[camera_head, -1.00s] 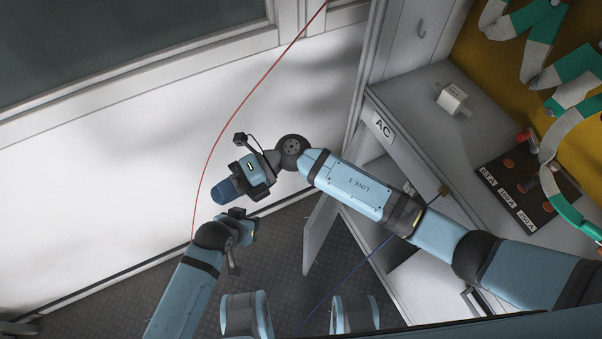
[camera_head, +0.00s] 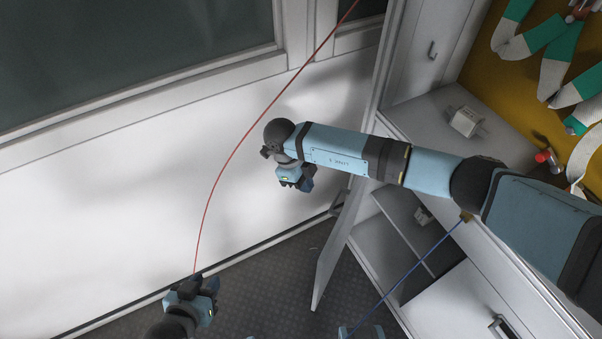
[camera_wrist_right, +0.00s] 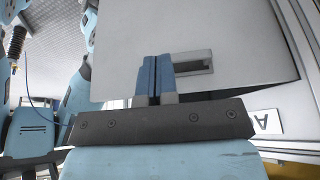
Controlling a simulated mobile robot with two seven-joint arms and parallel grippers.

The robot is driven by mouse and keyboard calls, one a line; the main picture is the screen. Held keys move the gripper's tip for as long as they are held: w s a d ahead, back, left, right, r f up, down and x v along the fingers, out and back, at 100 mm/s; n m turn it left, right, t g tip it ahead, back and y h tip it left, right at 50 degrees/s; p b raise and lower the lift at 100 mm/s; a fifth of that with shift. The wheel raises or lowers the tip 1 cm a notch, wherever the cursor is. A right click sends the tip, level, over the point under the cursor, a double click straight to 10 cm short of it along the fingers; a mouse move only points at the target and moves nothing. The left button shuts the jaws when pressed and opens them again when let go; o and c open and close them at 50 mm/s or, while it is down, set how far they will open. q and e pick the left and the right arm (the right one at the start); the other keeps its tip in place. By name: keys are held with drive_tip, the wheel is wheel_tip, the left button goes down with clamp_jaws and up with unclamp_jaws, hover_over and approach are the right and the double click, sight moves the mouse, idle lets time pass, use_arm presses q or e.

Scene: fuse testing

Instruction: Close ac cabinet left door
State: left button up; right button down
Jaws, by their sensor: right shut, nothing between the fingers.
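The AC cabinet's left door (camera_head: 336,245) stands swung out from the cabinet in the head view, seen nearly edge-on. The shelved inside of the cabinet (camera_head: 398,235) shows to its right. My right gripper (camera_head: 306,184) is left of the door's upper part, below its wrist. In the right wrist view its fingers (camera_wrist_right: 155,77) are shut together and empty, in front of a grey panel (camera_wrist_right: 240,45) that looks like the door, beside a recessed handle (camera_wrist_right: 194,64). Contact cannot be told. My left gripper (camera_head: 197,288) is low at the left, away from the door; its fingers are unclear.
A white fuse (camera_head: 466,122) lies on the cabinet top. Another cabinet door with a handle (camera_head: 499,325) is at the lower right. A white wall (camera_head: 110,200) bounds the left. Dark floor (camera_head: 265,290) is clear between my left gripper and the door.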

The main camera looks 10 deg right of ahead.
drive_tip(key=s+d+f+p, duration=0.1)
drive_tip(key=s+d+f, duration=0.2)
drive_tip(key=d, duration=0.1)
drive_tip(key=shift+d+f, duration=0.25)
drive_tip(key=shift+d, duration=0.1)
